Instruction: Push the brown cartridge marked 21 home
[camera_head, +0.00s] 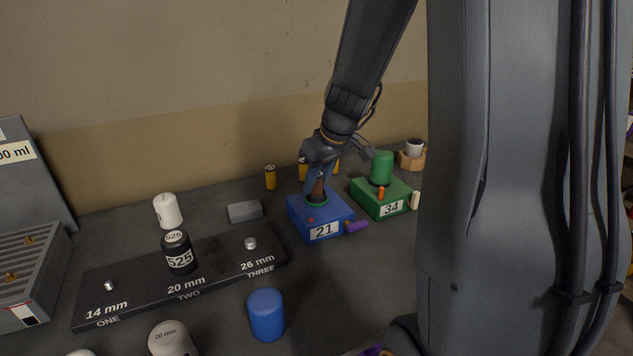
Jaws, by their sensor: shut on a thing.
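The brown cartridge (318,188) stands upright at the green-ringed hole on top of the blue block (301,219), whose front label reads 21. My gripper (318,179) comes down on it from above and is shut on its upper part. The fingers hide much of the cartridge, and its lower end is out of sight at the ring. I cannot tell how deep it sits. No number is readable on the cartridge itself.
A green block (371,205) marked 34 with a green cylinder (381,168) stands close on the right. A purple piece (357,226) juts beside the blue block.

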